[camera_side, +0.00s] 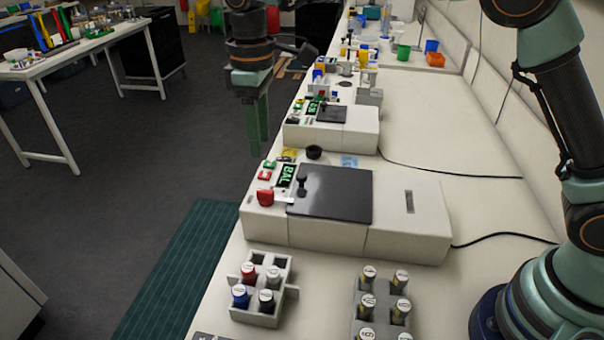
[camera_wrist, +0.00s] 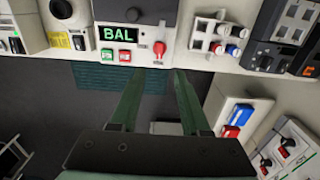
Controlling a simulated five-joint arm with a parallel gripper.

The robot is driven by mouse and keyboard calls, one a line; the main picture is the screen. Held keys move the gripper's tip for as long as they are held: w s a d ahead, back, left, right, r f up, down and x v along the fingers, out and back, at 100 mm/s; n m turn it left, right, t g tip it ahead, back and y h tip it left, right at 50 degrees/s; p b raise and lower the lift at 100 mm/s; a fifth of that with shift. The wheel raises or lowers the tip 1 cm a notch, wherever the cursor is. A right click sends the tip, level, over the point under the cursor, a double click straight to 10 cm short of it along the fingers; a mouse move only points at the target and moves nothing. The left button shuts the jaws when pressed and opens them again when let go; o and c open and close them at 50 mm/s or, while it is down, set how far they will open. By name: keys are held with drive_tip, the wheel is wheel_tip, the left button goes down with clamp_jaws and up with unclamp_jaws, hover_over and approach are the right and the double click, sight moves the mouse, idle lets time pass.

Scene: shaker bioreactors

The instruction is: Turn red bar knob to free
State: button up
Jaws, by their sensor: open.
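The red bar knob (camera_side: 265,197) sits on the front left edge of the nearer white shaker unit (camera_side: 408,232). In the wrist view the red knob (camera_wrist: 159,47) lies just beyond my fingertips, between them sideways, with its bar roughly upright in the picture. My gripper (camera_side: 258,152) hangs above the floor side of the bench, fingers pointing down, apart from the knob. In the wrist view my gripper (camera_wrist: 159,72) shows two separated green fingers with nothing between them. A BAL display (camera_side: 285,175) is beside the knob. The knob's label is too small to read.
A dark lid (camera_side: 332,193) covers the shaker's middle. A grey rack (camera_side: 254,310) with capped vials stands in front, and another vial rack (camera_side: 382,306) is to its right. A second shaker unit (camera_side: 350,132) is behind. Black cables cross the bench at right.

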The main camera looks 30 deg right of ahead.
sight(265, 191)
wheel_tip(265, 191, down, 12)
drive_tip(key=shift+r, duration=0.1)
idle(0.4)
clamp_jaws()
